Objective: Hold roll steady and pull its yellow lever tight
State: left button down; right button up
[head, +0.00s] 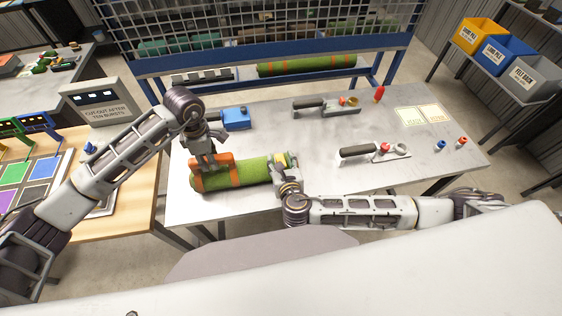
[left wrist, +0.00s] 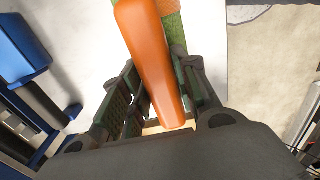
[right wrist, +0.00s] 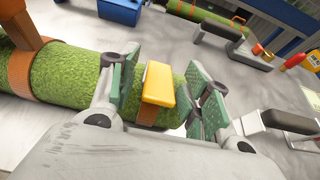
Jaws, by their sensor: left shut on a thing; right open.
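The green turf roll (head: 237,178) lies on the grey table with orange straps around it and an orange handle (head: 211,160) on top. My left gripper (head: 207,162) is shut on the orange handle, which also shows between its fingers in the left wrist view (left wrist: 152,60). The yellow lever (right wrist: 158,84) sits on a strap near the roll's right end. My right gripper (right wrist: 160,88) is open, with its fingers on either side of the yellow lever. I cannot tell whether either finger touches it.
Black-handled tools (head: 355,151) with red parts lie to the right on the table (head: 300,135). A blue box (head: 236,119) stands behind the roll. A blue rack (head: 300,62) with another green roll (head: 307,65) stands at the back. The table's right part has free room.

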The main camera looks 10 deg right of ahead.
jog(key=shift+c, duration=0.5)
grip_shut()
jog(key=shift+w+r+g, duration=0.15)
jog(key=shift+r+g, duration=0.05)
jog(key=shift+g, duration=0.5)
jog(key=shift+o, duration=0.5)
grip_release()
jog(key=shift+r, duration=0.1)
jog(key=v, duration=1.1)
jog(key=shift+s, duration=0.45)
jog(key=shift+r, duration=0.1)
